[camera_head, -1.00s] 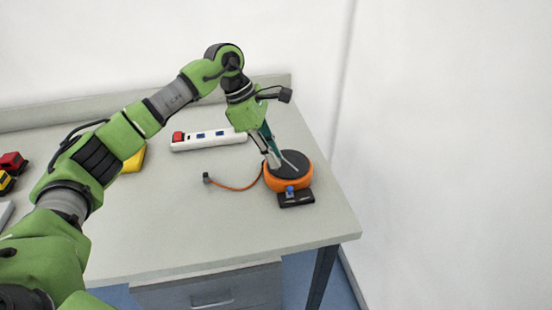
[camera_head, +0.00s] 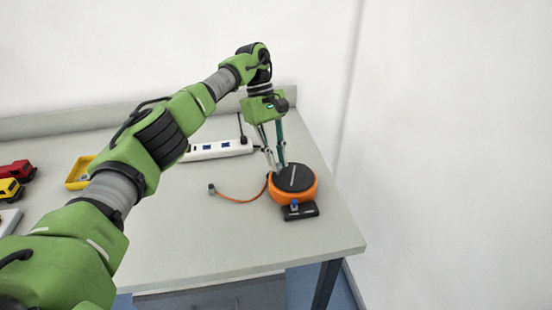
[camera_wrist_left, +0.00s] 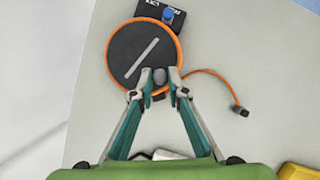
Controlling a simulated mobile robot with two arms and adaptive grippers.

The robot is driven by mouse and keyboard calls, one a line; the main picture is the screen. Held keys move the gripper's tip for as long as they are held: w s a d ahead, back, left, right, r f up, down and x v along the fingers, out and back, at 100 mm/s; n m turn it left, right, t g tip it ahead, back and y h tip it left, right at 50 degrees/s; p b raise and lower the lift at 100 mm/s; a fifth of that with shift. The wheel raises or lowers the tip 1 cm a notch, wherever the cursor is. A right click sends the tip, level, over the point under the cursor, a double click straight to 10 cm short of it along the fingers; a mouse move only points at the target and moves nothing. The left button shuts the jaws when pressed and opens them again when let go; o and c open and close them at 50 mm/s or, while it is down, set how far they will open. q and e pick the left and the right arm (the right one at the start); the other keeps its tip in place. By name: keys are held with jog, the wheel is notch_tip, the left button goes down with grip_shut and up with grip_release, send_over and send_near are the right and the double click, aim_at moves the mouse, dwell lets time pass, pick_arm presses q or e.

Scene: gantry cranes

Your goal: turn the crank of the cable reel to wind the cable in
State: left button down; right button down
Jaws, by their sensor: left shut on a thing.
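The cable reel has an orange body (camera_head: 305,194) and a black round top (camera_head: 304,178) with a pale straight bar across it. It stands near the table's right edge; in the left wrist view its black top (camera_wrist_left: 128,48) is at upper left of centre. My left gripper (camera_head: 279,170) reaches down to the far-left rim of the top. In the left wrist view its fingertips are closed around a dark grey crank knob (camera_wrist_left: 158,75) near the rim. The orange cable (camera_head: 240,201) lies to the left, ending in a dark plug (camera_head: 212,189). My right gripper is out of view.
A dark block with a blue knob (camera_head: 294,205) adjoins the reel's near side. A white power strip (camera_head: 218,150) lies behind. A yellow tray (camera_head: 78,174) and toy-like vehicles (camera_head: 16,170) are at left. The near middle of the table is clear.

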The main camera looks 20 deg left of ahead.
pick_arm(q)
jog(key=shift+w+m, duration=0.15)
jog(key=shift+m, duration=0.25)
jog(key=c, duration=2)
grip_release()
notch_tip(320, 180, up, 10)
jog(key=shift+f, duration=0.1)
